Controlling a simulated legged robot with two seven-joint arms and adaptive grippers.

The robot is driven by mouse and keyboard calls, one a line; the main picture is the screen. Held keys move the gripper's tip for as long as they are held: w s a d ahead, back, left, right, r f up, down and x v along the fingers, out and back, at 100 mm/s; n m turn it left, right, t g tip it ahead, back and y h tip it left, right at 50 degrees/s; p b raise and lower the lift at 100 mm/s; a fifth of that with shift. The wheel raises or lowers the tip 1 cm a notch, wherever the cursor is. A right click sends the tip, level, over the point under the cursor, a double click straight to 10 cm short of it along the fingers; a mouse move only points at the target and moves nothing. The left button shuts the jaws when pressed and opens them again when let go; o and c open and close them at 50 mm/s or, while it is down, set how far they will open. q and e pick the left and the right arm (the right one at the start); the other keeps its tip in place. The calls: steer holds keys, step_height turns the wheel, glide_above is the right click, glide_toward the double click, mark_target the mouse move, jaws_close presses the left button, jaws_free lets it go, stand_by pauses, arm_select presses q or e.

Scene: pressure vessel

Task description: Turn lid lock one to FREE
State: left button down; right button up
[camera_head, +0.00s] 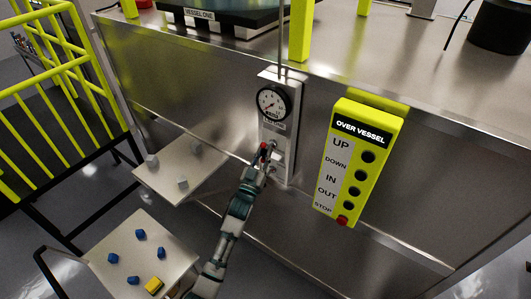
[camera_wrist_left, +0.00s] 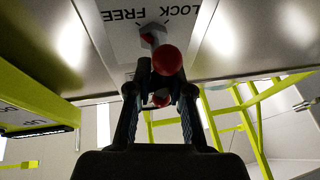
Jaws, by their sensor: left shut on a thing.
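The lid lock lever has a red ball knob (camera_wrist_left: 167,60) and a grey stem (camera_wrist_left: 153,36) on a pale panel plate. In the left wrist view its label shows upside down, with FREE (camera_wrist_left: 124,14) at left and LOCK (camera_wrist_left: 182,11) at right. The stem runs down from the plate and slightly right. My left gripper (camera_head: 264,156) is at this lever, low on the gauge panel (camera_head: 283,148). Its fingers (camera_wrist_left: 160,92) are shut around the handle, with another red part between them. The exact contact is partly hidden. My right gripper is not in view.
A pressure gauge (camera_head: 272,102) sits above the lever. A yellow button box (camera_head: 358,160) hangs close to the right. A tray (camera_head: 133,262) with several blue pieces and a yellow block stands lower left, below a metal shelf (camera_head: 195,163). Yellow railings (camera_head: 55,110) stand at left.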

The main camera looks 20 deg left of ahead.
arm_select(q)
steer(key=shift+a+r, duration=0.2)
steer(key=shift+r, duration=0.25)
steer(key=c, duration=1.2)
jaws_free()
steer(key=shift+a+f, duration=0.1)
steer(key=shift+f, duration=0.2)
steer(key=shift+f, duration=0.1)
steer(key=v, duration=1.2)
steer(key=shift+w+a, duration=0.1)
